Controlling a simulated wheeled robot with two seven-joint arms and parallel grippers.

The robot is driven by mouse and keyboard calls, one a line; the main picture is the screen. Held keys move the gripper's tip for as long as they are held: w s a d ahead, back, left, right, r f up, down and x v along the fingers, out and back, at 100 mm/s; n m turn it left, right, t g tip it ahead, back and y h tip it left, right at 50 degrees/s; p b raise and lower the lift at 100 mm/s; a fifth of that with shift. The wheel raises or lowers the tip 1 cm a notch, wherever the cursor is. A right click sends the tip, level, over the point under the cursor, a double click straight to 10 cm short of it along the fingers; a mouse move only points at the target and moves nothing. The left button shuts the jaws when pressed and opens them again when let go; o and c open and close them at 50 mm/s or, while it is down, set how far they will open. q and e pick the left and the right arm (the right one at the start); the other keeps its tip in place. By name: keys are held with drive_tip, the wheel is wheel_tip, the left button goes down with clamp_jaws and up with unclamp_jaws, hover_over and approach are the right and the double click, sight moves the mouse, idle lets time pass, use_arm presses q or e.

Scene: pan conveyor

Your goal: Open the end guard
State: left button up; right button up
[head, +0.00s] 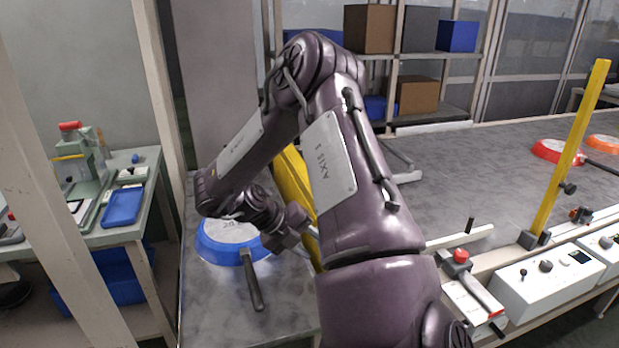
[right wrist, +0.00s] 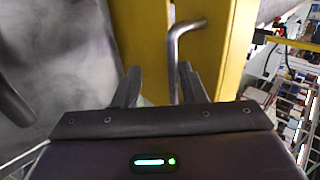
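The end guard (head: 291,184) is a yellow panel standing across the conveyor, partly hidden behind my right arm in the head view. In the right wrist view the yellow guard (right wrist: 222,65) fills the middle, with a bent grey metal handle (right wrist: 182,38) on it. My right gripper (head: 309,232) is at the guard's face. Its two dark fingers (right wrist: 158,86) are apart, and the handle's lower end lies between them, close to the right finger. Contact cannot be made out. My left gripper is not in view.
A blue pan (head: 206,243) with a black handle lies on the conveyor end beside my right gripper. Red (head: 545,151) and orange (head: 603,142) pans lie far right. A yellow post (head: 572,150) and white control boxes (head: 548,291) line the right edge. A side bench (head: 150,185) stands left.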

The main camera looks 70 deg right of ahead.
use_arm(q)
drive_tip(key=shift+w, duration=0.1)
use_arm(e)
drive_tip(key=shift+w, duration=0.15)
